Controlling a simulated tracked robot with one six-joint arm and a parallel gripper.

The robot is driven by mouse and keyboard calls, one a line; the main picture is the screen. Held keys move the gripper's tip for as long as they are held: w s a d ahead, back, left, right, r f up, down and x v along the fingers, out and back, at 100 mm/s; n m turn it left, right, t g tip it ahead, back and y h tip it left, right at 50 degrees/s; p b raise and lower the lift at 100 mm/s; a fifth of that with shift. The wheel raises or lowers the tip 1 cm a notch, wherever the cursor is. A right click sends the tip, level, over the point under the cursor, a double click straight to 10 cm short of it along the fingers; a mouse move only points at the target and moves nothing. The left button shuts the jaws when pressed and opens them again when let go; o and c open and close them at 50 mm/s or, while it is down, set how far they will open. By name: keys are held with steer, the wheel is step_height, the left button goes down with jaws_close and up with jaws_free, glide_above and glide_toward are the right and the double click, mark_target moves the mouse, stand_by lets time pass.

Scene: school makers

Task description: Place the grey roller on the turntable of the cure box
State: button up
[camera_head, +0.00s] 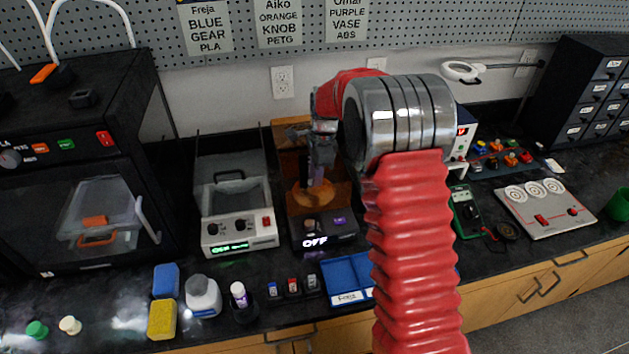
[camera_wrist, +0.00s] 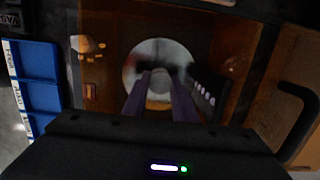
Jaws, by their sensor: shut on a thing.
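The cure box (camera_head: 320,232) stands mid-bench with amber walls and a front panel reading OFF. Its round turntable (camera_head: 311,197) shows orange through the amber, and as a pale disc in the wrist view (camera_wrist: 136,72). My gripper (camera_head: 319,172) reaches into the box above the turntable, fingers pointing down. In the wrist view its two fingers are shut on the grey roller (camera_wrist: 159,84), which shows as a small greyish shape between the tips, over the disc. The roller is mostly hidden, and I cannot tell whether it touches the turntable.
A grey lidded machine (camera_head: 238,232) stands close on the left of the cure box. A blue tray (camera_head: 347,298), small bottles and sponges lie in front. A green meter (camera_head: 466,211) is to the right. My arm hides part of the bench and box.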

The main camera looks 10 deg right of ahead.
steer(key=o, duration=1)
steer(key=r, duration=0.4)
steer(key=d+r, duration=0.1)
steer(key=r, duration=0.7)
steer(key=shift+d, duration=0.25)
